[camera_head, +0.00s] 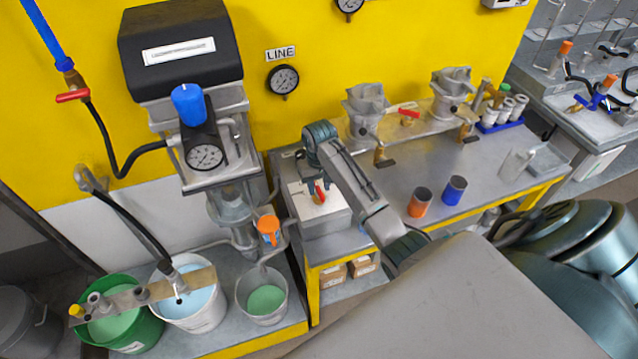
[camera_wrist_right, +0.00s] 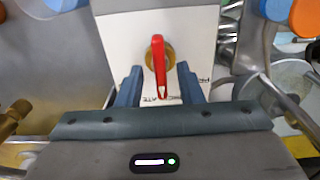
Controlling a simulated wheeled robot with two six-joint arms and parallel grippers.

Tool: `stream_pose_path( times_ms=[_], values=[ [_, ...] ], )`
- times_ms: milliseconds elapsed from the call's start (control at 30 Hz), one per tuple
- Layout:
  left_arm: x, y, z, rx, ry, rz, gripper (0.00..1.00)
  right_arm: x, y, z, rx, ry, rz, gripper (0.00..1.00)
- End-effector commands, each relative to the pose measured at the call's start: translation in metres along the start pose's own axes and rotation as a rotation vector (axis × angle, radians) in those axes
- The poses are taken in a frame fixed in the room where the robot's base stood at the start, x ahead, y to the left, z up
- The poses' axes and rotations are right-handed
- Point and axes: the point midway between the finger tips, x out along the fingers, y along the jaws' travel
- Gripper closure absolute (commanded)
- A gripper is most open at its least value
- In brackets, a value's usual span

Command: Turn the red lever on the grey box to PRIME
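The grey box (camera_head: 328,222) stands at the left end of the metal bench, with a pale top plate (camera_wrist_right: 190,30). The red lever (camera_wrist_right: 159,68) sits on a brass hub on this plate and points toward my wrist camera in the wrist view. The lever also shows in the head view (camera_head: 319,194). My right gripper (camera_wrist_right: 160,86) is open, with one blue finger on each side of the lever and visible gaps between. Letters ending in "ATE" show by the lever tip; another label at the right is partly hidden by a finger. My left gripper is not in view.
An orange cup (camera_head: 420,202) and a blue cup (camera_head: 455,190) stand on the bench to the right. A dispenser with a gauge (camera_head: 205,156) and an orange valve handle (camera_head: 269,226) are left of the box. Buckets (camera_head: 264,300) stand below at the left.

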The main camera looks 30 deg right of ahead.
Motion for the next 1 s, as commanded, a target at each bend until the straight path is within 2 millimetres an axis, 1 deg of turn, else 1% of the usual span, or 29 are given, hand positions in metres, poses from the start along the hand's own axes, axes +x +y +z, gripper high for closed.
stream_pose_path(
  times_ms=[100,300,333,367,400,500,767,1000],
  values=[
    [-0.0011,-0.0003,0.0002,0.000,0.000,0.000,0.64,0.0038,-0.0001,0.0001,0.000,0.000,0.000,0.66],
    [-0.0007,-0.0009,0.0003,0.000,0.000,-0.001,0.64,0.0043,-0.0001,0.0000,0.000,0.001,0.000,0.66],
    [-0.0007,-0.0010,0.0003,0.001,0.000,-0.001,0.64,0.0043,-0.0001,0.0000,0.000,0.001,0.000,0.68],
    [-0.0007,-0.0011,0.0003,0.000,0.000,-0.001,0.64,0.0043,-0.0001,0.0001,0.000,0.001,0.000,0.74],
    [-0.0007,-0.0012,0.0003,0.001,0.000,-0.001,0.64,0.0042,-0.0001,0.0001,0.000,0.001,0.000,0.82],
    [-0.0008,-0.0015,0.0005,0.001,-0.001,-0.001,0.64,0.0041,-0.0001,0.0001,0.000,0.001,0.000,1.00],
    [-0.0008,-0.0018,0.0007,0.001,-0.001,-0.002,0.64,0.0039,0.0000,0.0001,-0.010,0.000,0.000,1.00],
    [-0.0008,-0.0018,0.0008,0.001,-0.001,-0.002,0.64,0.0038,0.0000,0.0000,-0.099,0.000,0.000,1.00]
  ],
)
